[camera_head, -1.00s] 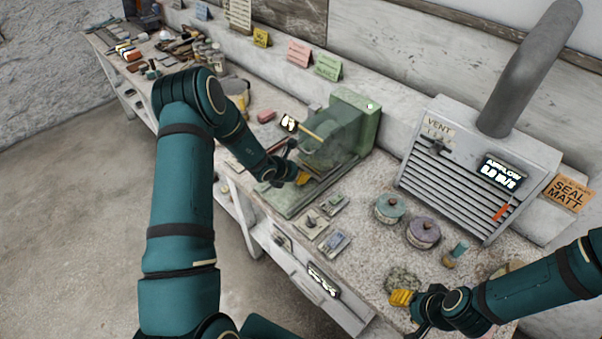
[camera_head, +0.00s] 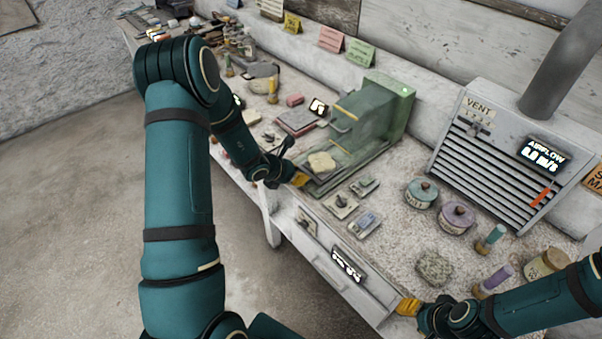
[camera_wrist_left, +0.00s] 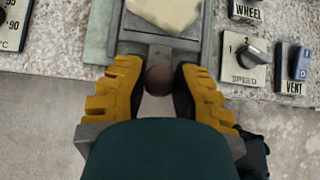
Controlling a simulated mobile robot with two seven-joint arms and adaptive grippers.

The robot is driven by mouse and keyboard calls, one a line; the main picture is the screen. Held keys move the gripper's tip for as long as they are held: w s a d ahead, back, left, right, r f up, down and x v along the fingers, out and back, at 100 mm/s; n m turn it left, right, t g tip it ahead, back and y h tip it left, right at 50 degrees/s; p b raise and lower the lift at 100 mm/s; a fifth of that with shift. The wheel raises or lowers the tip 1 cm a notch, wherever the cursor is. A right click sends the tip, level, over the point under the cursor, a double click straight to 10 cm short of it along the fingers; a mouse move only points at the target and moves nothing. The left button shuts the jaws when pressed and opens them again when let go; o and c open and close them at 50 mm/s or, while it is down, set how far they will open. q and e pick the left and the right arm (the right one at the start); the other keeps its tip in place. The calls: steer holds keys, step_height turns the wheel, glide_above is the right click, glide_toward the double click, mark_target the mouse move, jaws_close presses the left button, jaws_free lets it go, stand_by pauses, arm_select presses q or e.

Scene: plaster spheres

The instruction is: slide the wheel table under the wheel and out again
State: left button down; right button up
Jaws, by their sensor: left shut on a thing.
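The green wheel machine (camera_head: 385,105) stands on the bench, its hood over the wheel, which I cannot make out clearly. The wheel table (camera_wrist_left: 190,45) is a grey plate in front of it, drawn toward the bench's front edge. A pale, flat plaster piece (camera_head: 322,162) lies on it, clear of the hood; it also shows in the left wrist view (camera_wrist_left: 165,10). My left gripper (camera_head: 300,179) is shut on the table's round brown knob (camera_wrist_left: 158,80), between its yellow fingers. My right gripper (camera_head: 408,306) is at the bench's front edge; its finger gap is not clear.
Switch plates, including the speed dial (camera_head: 341,205), lie right of the wheel table. Two lidded pots (camera_head: 422,193) and a rough grey pad (camera_head: 434,267) are farther right. The vent box (camera_head: 500,155) stands behind them. Tools crowd the far left bench.

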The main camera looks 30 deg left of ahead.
arm_select(q)
steer(key=shift+s+f, duration=0.25)
steer(key=c, duration=0.7)
jaws_free()
steer(key=shift+c, duration=0.2)
steer(key=shift+r, duration=0.1)
steer(key=shift+r, duration=0.1)
steer(key=shift+s+a+r, duration=0.1)
steer(key=shift+a+r, duration=0.05)
steer(key=shift+r, duration=0.05)
steer(key=v, duration=1.1)
steer(key=shift+s+r, duration=0.1)
steer(key=shift+s, duration=0.05)
